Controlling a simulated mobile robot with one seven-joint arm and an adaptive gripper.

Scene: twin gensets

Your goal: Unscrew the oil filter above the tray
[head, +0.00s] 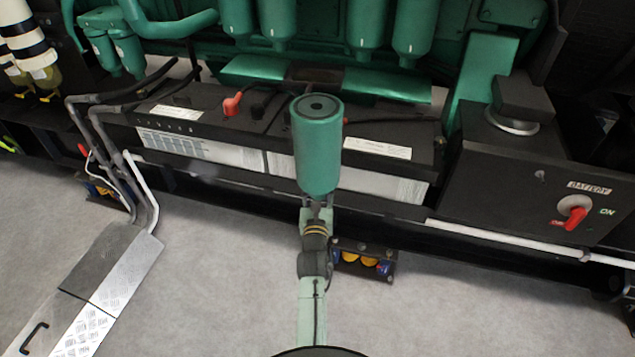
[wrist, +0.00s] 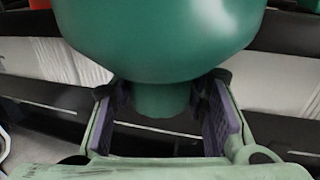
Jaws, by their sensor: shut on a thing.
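A green oil filter (head: 318,150) stands nearly upright in front of the engine in the head view, its dark ringed end with a central hole facing up. My gripper (head: 318,204) is below it. In the wrist view the filter's wide rounded body (wrist: 160,40) fills the top, and its narrower lower end (wrist: 162,98) sits between the purple finger pads of my gripper (wrist: 165,105), which is shut on it. Several similar green filters (head: 370,25) hang on the engine, with a wider gap above the held one. I cannot pick out the tray for certain.
Black-topped batteries (head: 380,148) with red and black cables lie behind the held filter. A battery switch box (head: 545,180) with a red knob stands right. A white pipe (head: 500,238) runs along the front. A metal plate (head: 100,290) lies lower left; grey floor (head: 450,310) is open.

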